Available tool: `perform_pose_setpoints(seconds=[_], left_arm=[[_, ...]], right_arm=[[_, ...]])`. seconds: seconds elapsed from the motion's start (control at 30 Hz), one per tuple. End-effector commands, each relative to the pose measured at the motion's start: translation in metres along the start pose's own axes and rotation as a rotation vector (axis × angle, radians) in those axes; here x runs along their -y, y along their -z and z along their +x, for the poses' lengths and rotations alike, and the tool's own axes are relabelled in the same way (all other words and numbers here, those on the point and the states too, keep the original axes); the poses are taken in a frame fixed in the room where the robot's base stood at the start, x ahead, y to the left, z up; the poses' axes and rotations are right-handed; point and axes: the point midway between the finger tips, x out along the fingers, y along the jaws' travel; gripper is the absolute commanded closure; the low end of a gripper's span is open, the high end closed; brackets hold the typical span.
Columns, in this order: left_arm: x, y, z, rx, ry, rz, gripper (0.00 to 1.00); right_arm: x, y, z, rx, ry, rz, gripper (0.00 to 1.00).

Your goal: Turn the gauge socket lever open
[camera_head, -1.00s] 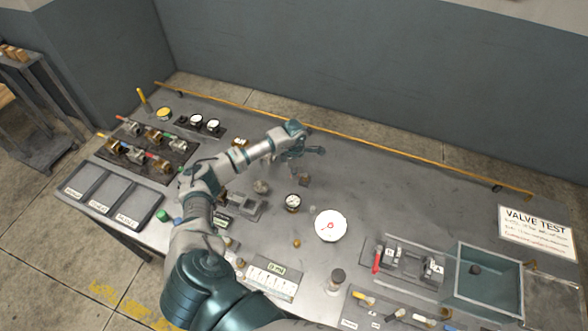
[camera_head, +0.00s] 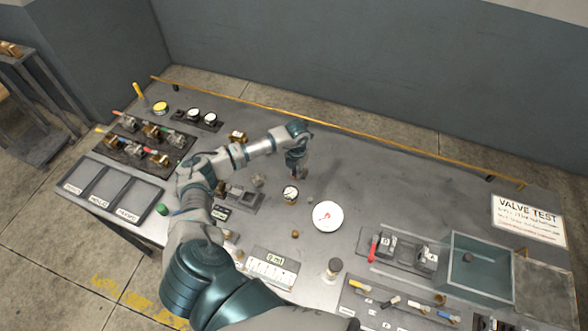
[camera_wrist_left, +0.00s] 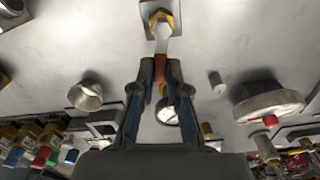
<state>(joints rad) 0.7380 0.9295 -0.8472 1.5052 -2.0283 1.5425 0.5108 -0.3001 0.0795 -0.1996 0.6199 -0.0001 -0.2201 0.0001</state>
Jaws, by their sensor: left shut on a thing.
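My left gripper (camera_head: 298,172) points down at the table near the middle of the panel. In the left wrist view, its two fingers (camera_wrist_left: 160,88) are shut around the red-brown end of a lever (camera_wrist_left: 160,68). The lever's pale shank runs up to a yellow hex fitting (camera_wrist_left: 160,20) on a square plate. A small white-faced gauge (camera_head: 290,193) stands just in front of the gripper; in the wrist view it is partly hidden behind the fingers. In the head view the gripper hides most of the lever. My right gripper is not in view.
A larger white dial (camera_head: 327,215) lies right of the small gauge. Racks of valves (camera_head: 145,142) stand at the left, above grey trays (camera_head: 113,190). A clear tank (camera_head: 480,267) and a sign (camera_head: 527,220) are at the right. The table's back right is clear.

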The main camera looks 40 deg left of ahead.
Motion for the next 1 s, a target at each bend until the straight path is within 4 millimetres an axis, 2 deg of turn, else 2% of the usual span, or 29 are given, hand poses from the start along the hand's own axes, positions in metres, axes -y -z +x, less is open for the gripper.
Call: perform_pose_setpoints(seconds=[0.03, 0.4, 0.97, 1.0], left_arm=[[0.0011, -0.0047, -0.0049, 0.016, 0.002, -0.032, 1.0], [0.0057, -0.0058, -0.005, 0.018, 0.002, -0.194, 1.0], [0.0059, -0.0061, -0.0048, 0.018, 0.002, -0.223, 1.0], [0.006, -0.006, -0.0048, 0.018, 0.002, -0.223, 0.79]], right_arm=[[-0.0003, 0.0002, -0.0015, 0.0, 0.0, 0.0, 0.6], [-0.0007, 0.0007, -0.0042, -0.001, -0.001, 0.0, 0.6], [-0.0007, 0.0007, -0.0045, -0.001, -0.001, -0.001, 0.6], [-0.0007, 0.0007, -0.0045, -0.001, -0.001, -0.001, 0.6]])
